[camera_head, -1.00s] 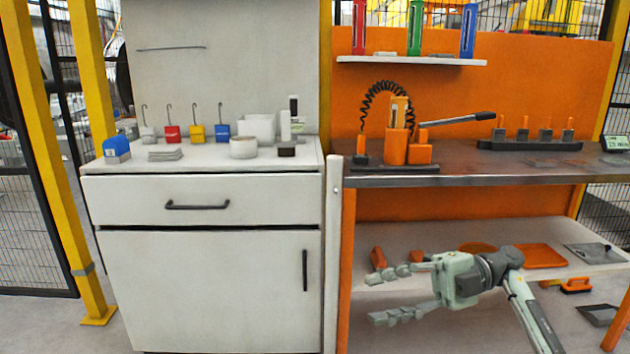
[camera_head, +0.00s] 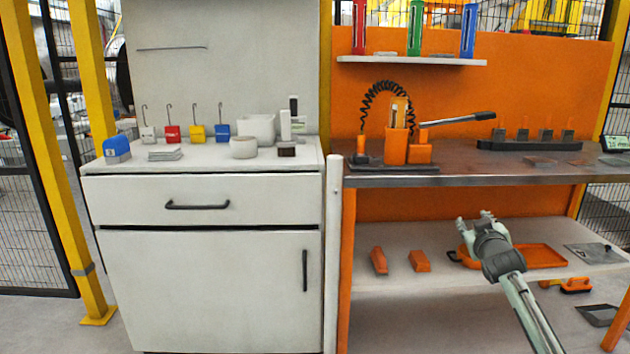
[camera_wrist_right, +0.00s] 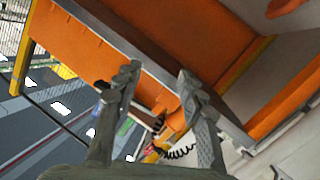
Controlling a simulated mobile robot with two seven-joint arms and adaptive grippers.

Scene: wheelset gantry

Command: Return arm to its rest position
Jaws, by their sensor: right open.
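My right gripper (camera_head: 474,221) is in front of the lower shelf of the orange workbench in the head view, its fingers pointing up and away. In the right wrist view its two fingers (camera_wrist_right: 158,88) are spread apart with nothing between them. The forearm comes in from the lower right and hides part of the shelf. My left gripper is in neither view.
The orange workbench (camera_head: 480,177) carries an orange tool holder (camera_head: 396,148) with a coiled cord. Its lower shelf (camera_head: 400,288) holds orange blocks (camera_head: 379,261) and an orange tray (camera_head: 540,256). A white cabinet (camera_head: 210,290) stands left, its drawer and door shut.

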